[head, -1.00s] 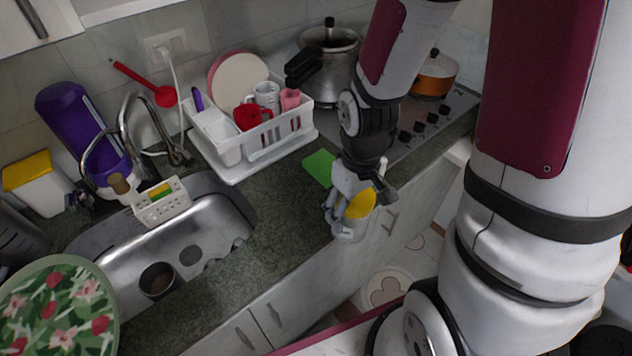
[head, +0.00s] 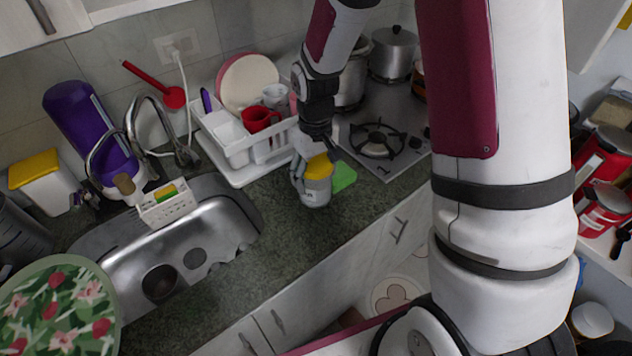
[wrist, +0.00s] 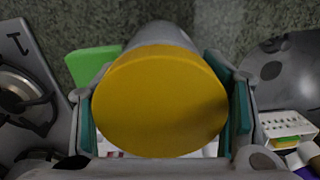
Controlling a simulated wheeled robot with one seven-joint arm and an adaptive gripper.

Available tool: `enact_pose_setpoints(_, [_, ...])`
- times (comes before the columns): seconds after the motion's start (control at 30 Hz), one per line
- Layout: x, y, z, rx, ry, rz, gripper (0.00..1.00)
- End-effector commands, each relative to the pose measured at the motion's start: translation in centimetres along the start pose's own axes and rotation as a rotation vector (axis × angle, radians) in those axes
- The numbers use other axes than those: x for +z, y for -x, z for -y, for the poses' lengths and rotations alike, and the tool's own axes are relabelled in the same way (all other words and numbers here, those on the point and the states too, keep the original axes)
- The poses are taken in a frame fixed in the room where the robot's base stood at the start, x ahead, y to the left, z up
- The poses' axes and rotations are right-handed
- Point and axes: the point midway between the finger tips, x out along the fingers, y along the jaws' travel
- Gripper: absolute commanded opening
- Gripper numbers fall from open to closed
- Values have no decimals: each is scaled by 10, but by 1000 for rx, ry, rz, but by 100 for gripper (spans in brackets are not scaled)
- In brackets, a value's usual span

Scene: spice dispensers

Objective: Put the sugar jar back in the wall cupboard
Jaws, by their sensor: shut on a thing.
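The sugar jar (head: 316,192) has a yellow lid and a greyish body. It appears roughly upright over the dark counter, beside a green sponge-like block (head: 343,177). My gripper (head: 314,170) is shut on the jar, with its fingers on either side. In the wrist view, the yellow lid (wrist: 160,105) fills the middle between the green-lined fingers and hides most of the body. I cannot tell whether the jar's base touches the counter. The lower part of a white wall cupboard (head: 18,28) with a metal handle shows at the top left; its inside is not visible.
A white dish rack (head: 240,175) with cups and plates stands behind the jar. The steel sink (head: 205,240) lies to the left. The hob (head: 385,150) with pots is to the right. Bare counter (head: 285,235) shows in front of the jar.

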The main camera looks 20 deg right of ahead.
Motion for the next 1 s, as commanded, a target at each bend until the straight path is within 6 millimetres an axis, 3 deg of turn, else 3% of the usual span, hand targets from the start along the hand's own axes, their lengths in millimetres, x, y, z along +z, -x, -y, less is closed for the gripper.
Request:
enact_pose_setpoints(0.23, [2, -26, 0, -1, -1, 2, 12])
enact_pose_setpoints(0.7, [1, -34, 0, 0, 0, 0, 12])
enact_pose_setpoints(0.73, [1, -34, 0, 0, 0, 2, 70])
enact_pose_setpoints(0.8, [1, -34, 0, 0, 0, 1, 86])
enact_pose_setpoints(1.0, [1, -34, 0, 0, 0, 1, 86])
